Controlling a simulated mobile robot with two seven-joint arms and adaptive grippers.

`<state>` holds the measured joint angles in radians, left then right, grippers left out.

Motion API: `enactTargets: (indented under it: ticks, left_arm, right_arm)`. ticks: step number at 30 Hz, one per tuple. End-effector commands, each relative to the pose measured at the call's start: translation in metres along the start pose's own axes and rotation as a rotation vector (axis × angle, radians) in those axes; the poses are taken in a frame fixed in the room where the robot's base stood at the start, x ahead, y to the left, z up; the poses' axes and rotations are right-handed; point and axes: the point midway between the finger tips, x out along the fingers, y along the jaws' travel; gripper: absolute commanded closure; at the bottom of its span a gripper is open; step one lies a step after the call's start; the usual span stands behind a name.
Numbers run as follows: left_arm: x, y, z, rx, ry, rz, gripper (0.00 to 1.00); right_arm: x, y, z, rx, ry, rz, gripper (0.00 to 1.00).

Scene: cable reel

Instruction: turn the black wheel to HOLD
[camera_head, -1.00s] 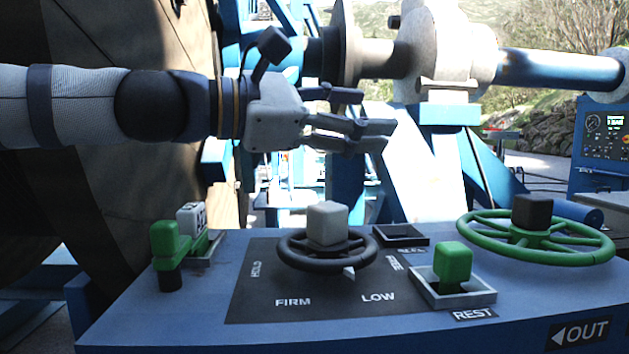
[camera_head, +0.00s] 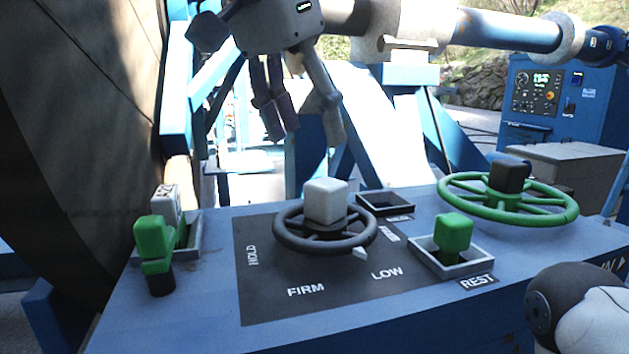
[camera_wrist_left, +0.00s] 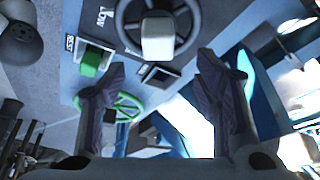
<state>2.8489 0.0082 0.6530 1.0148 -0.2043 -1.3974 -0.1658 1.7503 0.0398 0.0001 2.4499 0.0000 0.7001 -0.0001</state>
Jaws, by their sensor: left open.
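The black wheel (camera_head: 287,240) lies flat on a dark plate on the blue console, with a pale block (camera_head: 325,200) on its hub. Its white pointer (camera_head: 360,254) sits at the front right, near LOW and a label I cannot read clearly. HOLD (camera_head: 252,255) is printed left of the wheel. My left gripper (camera_head: 305,138) is open and empty, fingers downward, above and behind the wheel without touching it. In the left wrist view, the black wheel (camera_wrist_left: 190,22) and pale block (camera_wrist_left: 157,38) show beyond the open fingers (camera_wrist_left: 165,90). My right gripper is out of view.
A green wheel (camera_head: 455,203) with a dark hub block is at the right. A green block (camera_head: 453,232) stands in a tray right of the black wheel. A green-topped lever (camera_head: 153,235) is at the left. My right arm shows at the lower right. A large reel stands behind left.

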Motion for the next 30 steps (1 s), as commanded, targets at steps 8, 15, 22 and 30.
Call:
enactTargets:
  ticks: [8, 15, 22, 30]
  left_arm:
    - [0.071, 0.000, 0.001, -0.003, -0.003, 0.005, 0.43]
    - [0.095, 0.001, -0.001, -0.004, 0.003, 0.003, 0.43]
    - [0.096, 0.001, -0.001, -0.005, 0.003, 0.004, 0.43]
    - [0.096, 0.001, -0.001, -0.005, 0.003, 0.005, 1.00]
  right_arm:
    - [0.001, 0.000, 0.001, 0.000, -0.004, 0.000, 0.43]
    - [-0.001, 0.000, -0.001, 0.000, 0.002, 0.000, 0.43]
    - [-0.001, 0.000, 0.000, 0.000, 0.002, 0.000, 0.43]
    - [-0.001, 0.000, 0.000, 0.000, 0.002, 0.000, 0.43]
